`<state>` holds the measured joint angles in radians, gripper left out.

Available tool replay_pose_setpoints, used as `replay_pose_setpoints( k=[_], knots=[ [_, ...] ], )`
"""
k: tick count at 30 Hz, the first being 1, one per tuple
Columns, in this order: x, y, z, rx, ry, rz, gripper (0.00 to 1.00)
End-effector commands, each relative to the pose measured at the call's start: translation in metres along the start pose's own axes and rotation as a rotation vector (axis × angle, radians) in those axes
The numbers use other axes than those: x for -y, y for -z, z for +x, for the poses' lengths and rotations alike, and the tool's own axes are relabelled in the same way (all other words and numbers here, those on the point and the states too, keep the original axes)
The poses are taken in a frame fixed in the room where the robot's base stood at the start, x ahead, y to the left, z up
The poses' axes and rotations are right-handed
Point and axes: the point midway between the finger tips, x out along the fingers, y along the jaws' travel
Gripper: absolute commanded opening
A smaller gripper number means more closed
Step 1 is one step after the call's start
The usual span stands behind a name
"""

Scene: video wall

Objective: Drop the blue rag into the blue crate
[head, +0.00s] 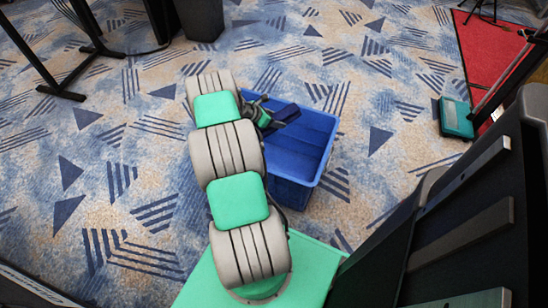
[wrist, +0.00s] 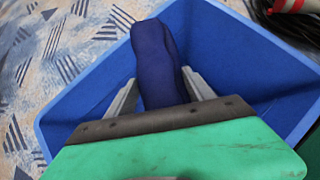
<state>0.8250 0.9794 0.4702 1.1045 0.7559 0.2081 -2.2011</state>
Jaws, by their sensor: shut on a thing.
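The blue crate (head: 305,145) stands on the carpet just right of my arm in the head view. In the wrist view its walls (wrist: 262,62) surround most of the view behind my gripper. The dark blue rag (wrist: 157,62) is between the two fingers of my gripper (wrist: 160,88), which is shut on it. In the head view the rag (head: 285,113) shows as a dark strip over the crate's left part, and my gripper (head: 268,114) is partly hidden behind my arm. The rag is over the crate's opening; I cannot tell its height above the floor of the crate.
A teal case (head: 456,117) lies on the right near a red mat (head: 490,50). A dark bin (head: 200,18) and black metal stand legs (head: 62,94) are at the upper left. Black panels (head: 450,220) fill the lower right. Patterned carpet left of my arm is clear.

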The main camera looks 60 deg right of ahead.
Motion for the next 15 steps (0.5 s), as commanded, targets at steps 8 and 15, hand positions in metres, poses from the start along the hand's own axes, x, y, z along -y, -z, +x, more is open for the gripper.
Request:
replay_pose_setpoints(
  k=[8,15],
  knots=[
    [-0.001,0.03,0.029,0.0,-0.001,-0.001,0.18],
    [-0.001,0.032,0.031,0.0,-0.002,-0.001,0.18]
  ],
)
